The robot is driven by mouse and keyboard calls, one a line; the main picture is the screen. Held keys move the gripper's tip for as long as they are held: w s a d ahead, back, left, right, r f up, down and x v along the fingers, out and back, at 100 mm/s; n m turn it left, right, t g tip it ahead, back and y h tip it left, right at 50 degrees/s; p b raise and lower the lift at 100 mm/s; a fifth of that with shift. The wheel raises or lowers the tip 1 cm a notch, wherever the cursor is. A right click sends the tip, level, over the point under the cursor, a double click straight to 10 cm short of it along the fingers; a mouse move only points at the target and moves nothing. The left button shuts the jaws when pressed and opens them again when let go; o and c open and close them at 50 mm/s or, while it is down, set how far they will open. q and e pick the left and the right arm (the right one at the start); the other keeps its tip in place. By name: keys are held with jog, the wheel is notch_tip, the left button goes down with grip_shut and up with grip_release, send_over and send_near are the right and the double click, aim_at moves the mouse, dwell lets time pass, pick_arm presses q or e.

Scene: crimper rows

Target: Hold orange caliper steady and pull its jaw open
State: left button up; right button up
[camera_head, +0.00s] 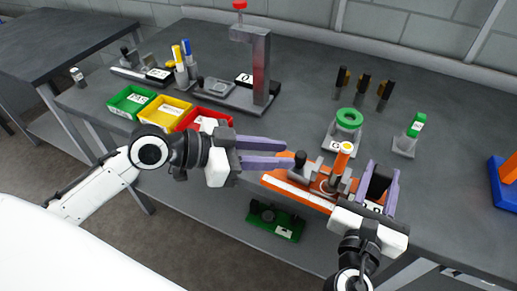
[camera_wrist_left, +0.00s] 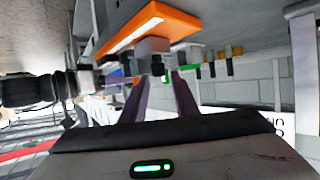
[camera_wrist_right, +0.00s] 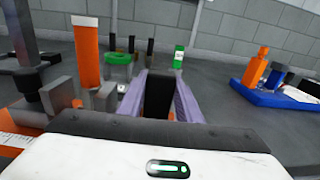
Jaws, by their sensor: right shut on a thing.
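The orange caliper (camera_head: 290,186) lies at the front edge of the bench, with a pale scale strip, grey jaw blocks and an upright orange post (camera_head: 341,163). A dark knob (camera_head: 300,158) stands on its left grey block. My left gripper (camera_head: 291,153) is open, its lilac fingers pointing at this knob. In the left wrist view the knob (camera_wrist_left: 157,68) is at or just beyond the fingertips; I cannot tell whether they touch. My right gripper (camera_head: 385,180) is shut on a black block (camera_wrist_right: 158,95) at the caliper's right end. The black block hides part of the fingers' grip.
A green ring (camera_head: 349,118) on a grey stand and a small green-topped piece (camera_head: 416,126) stand behind the caliper. Green (camera_head: 131,102), yellow (camera_head: 164,109) and red (camera_head: 203,115) bins are at left, near a tall grey press (camera_head: 262,67). A blue tray (camera_head: 504,190) is at right.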

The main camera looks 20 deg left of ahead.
pick_arm(q)
jog(key=v, duration=0.8)
pick_arm(e)
jog(key=o, duration=1.3)
jog(key=shift+c, duration=0.2)
